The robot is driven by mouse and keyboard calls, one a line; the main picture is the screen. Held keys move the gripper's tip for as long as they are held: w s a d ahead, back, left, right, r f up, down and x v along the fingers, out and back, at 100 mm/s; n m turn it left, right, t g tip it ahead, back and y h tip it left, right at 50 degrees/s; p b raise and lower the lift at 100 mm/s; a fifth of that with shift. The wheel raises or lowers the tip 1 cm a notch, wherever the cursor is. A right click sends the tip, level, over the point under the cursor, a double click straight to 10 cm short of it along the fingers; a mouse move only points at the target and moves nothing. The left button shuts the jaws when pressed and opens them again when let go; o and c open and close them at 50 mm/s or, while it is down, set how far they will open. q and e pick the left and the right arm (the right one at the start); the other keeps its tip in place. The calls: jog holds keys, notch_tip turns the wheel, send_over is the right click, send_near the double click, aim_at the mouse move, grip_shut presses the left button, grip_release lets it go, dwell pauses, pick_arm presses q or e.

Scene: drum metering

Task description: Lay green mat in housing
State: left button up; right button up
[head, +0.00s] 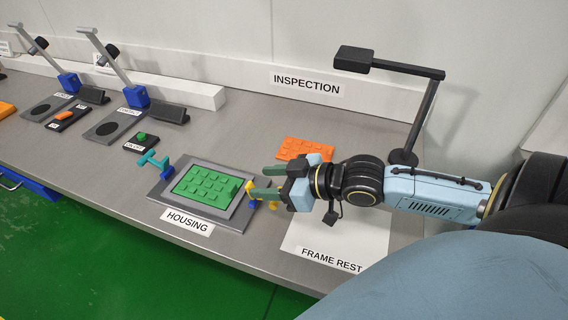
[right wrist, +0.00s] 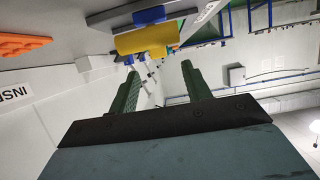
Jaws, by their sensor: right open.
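The green mat (head: 206,187), a flat green piece with raised blocks, lies inside the grey housing (head: 166,193) on the bench. It looks flat within the housing's rim. My right gripper (head: 258,182) is open, just right of the housing, with its green fingers pointing left toward it. In the right wrist view the gripper (right wrist: 160,90) shows two green fingers apart with nothing between them. A yellow and blue part (right wrist: 147,40) is beyond the fingertips, and its yellow piece also shows at the housing's right edge in the head view. My left gripper is not in view.
A white frame rest sheet (head: 318,242) lies in front. A teal part (head: 152,160) stands left of the housing. Two stands (head: 135,97) are farther left.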

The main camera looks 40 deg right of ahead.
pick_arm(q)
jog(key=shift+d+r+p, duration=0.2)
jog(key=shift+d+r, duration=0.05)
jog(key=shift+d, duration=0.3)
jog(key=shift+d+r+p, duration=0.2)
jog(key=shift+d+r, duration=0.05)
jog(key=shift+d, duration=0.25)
pick_arm(e)
jog(key=v, duration=0.3)
jog(key=shift+s+d+r, duration=0.15)
jog(key=shift+s, duration=0.15)
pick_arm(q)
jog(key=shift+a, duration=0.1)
